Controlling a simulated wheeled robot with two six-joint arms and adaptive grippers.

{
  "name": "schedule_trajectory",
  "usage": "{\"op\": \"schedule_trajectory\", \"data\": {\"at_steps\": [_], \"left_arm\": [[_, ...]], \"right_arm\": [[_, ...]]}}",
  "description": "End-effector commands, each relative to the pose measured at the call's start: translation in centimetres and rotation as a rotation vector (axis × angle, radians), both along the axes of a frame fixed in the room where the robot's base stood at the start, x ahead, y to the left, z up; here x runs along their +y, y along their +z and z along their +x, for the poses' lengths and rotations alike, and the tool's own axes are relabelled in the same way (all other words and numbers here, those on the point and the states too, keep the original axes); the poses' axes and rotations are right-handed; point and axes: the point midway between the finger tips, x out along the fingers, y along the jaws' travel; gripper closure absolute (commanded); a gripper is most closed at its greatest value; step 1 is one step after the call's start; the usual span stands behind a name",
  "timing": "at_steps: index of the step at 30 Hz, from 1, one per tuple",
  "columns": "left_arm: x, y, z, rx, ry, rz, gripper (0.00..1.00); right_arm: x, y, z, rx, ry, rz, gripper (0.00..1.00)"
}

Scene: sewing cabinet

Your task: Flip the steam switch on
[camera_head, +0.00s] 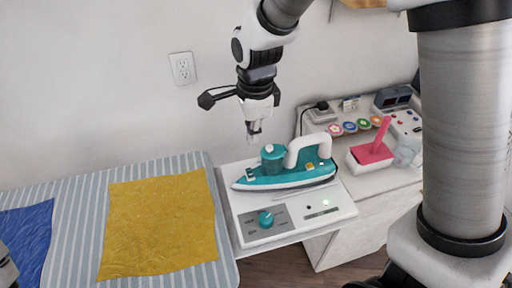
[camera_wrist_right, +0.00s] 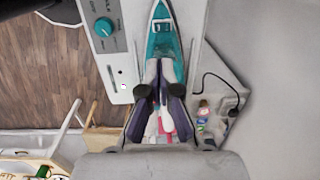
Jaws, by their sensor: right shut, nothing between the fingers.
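The white steam station (camera_head: 345,210) stands at the end of the striped board, with a teal knob (camera_head: 266,219) on its front panel. A teal and white iron (camera_head: 290,178) rests on top. My right gripper (camera_head: 254,137) is shut and empty above the iron's left part, apart from the panel. In the right wrist view its fingers (camera_wrist_right: 160,65) overlap the iron (camera_wrist_right: 164,35), with the knob (camera_wrist_right: 103,27) at upper left.
A striped board (camera_head: 85,190) carries a yellow cloth (camera_head: 160,225) and a blue cloth (camera_head: 28,238). A wall outlet (camera_head: 183,68) is behind. Space before the station is clear.

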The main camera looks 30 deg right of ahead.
Motion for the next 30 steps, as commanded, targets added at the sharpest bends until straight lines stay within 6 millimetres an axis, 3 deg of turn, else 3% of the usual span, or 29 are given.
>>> {"op": "schedule_trajectory", "data": {"at_steps": [1, 8, 18, 23, 30], "left_arm": [[0.0, -0.9, 0.0, 0.0, 0.0, 0.0, 0.37], [0.0, -1.4, 0.0, 0.0, 0.001, 0.0, 0.37], [0.0, -1.3, 0.0, 0.0, 0.0, 0.0, 0.37], [0.0, -1.2, 0.0, 0.0, 0.0, 0.0, 0.37], [0.0, -0.8, 0.0, 0.0, 0.0, 0.0, 0.37]], "right_arm": [[0.1, 0.0, -0.2, -0.018, 0.007, -0.018, 1.0], [0.3, 1.8, 0.1, -0.075, 0.017, -0.044, 1.0], [0.3, 1.8, 0.2, -0.076, 0.018, -0.043, 1.0], [0.2, 0.1, 0.3, -0.072, 0.018, -0.044, 1.0], [0.1, -5.0, 1.0, -0.07, 0.019, -0.042, 1.0]]}}
